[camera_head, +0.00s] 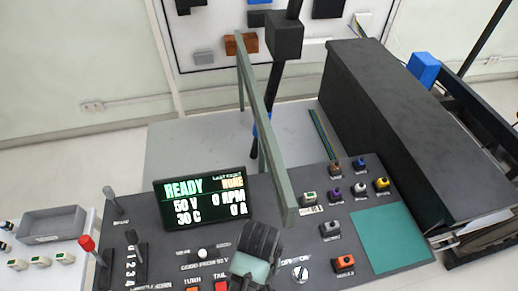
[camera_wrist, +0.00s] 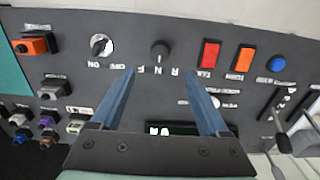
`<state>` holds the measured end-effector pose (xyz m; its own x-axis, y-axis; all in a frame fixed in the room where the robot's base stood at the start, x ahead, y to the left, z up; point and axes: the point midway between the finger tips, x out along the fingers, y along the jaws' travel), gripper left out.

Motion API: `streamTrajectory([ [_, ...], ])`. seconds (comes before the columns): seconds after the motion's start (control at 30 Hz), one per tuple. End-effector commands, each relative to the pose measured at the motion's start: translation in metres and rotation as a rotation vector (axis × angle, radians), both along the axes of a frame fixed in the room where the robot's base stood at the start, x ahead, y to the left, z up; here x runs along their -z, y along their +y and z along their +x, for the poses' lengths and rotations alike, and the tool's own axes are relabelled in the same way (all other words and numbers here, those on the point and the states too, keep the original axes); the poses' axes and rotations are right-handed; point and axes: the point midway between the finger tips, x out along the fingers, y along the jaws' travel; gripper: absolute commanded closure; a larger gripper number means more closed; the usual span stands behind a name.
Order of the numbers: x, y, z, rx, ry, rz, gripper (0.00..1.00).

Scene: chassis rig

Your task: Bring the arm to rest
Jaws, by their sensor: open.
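My gripper (camera_wrist: 157,71) is open and empty in the wrist view, with two blue-grey fingers spread apart. They reach over the dark control panel (camera_wrist: 75,15), on either side of the space just below the R-N-F knob (camera_wrist: 160,49). I cannot tell their height above the panel. In the head view my gripper (camera_head: 258,245) is a dark shape with a teal part over the panel's front middle, right of a small white knob (camera_head: 203,253). It hides part of the panel; its fingertips do not show clearly there.
The display (camera_head: 205,198) reads READY, NONE, 50 V, 0 RPM, 30 C, 0 A. A grey-green frame (camera_head: 268,130) rises behind the panel. The ON/OFF knob (camera_wrist: 101,45) is near the fingers.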

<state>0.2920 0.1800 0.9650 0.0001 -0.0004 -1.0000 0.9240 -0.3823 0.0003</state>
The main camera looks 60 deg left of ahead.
Motion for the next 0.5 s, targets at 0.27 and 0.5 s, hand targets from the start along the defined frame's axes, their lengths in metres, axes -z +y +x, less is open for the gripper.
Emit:
streamTrajectory([
  [0.27,-0.021,0.0,0.0,0.0,0.0,0.001,0.22],
  [0.5,-0.021,0.0,0.0,0.0,0.0,0.0,0.22],
])
